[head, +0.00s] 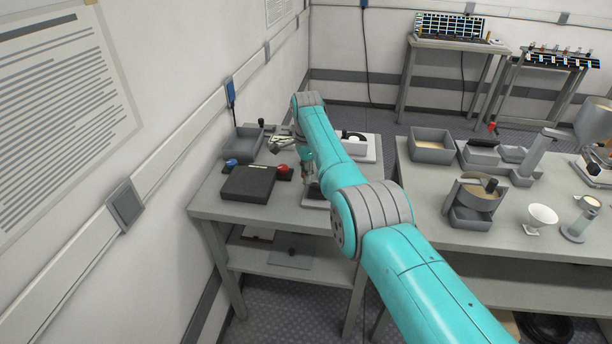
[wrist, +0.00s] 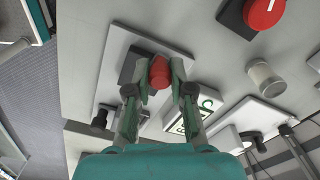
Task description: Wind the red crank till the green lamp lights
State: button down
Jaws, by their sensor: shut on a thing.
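The red crank's handle (wrist: 160,73) is a short red knob in the wrist view, beside a dark block on a pale plate (wrist: 104,66). My gripper (wrist: 159,80) is shut on this red handle, one finger on either side. A white panel with a green mark (wrist: 207,103) lies just right of the fingers.
A larger red knob on a black base (wrist: 263,12) and a grey cylinder (wrist: 265,80) stand to the right in the wrist view. The wall is close on the left.

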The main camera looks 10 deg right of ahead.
jog(key=shift+w+d+m, duration=0.1)
jog(key=shift+w+m, duration=0.1)
jog(key=shift+m, duration=0.3)
dwell(0.3)
jog(key=c, duration=1)
grip_release()
notch_tip(320, 180, up, 12)
jog(key=shift+f, duration=0.1)
